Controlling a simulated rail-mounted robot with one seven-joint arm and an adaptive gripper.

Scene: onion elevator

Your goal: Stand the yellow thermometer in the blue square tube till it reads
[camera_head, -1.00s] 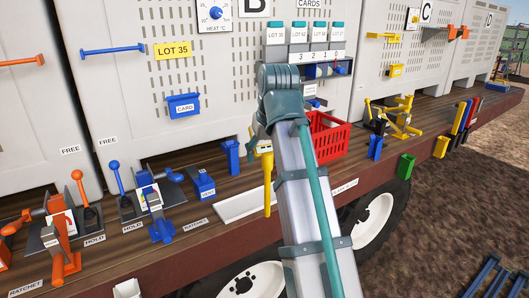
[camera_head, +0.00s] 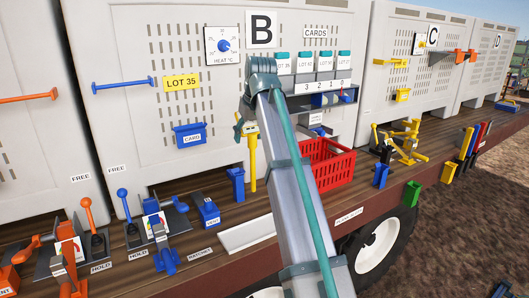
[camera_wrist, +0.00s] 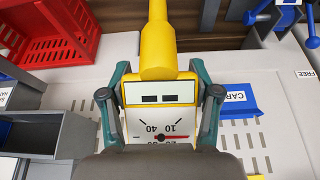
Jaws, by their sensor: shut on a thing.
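My gripper (camera_head: 245,127) is shut on the yellow thermometer (camera_head: 253,155) by its square head and holds it upright, stem down. In the wrist view the teal fingers close on both sides of the thermometer's white dial face (camera_wrist: 160,120), which has a red pointer. The yellow stem (camera_wrist: 157,40) runs toward the top of that picture. The blue square tube (camera_head: 236,186) stands on the wooden deck, just left of the thermometer's lower end in the head view. The thermometer appears beside the tube; its depth relative to the tube is hard to tell.
A red basket (camera_head: 326,165) stands to the right. A blue box (camera_head: 208,210) and blue lever devices stand to the left. A white angled plate (camera_head: 247,234) lies at the deck's front. The bin wall carries a blue card holder (camera_head: 189,135).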

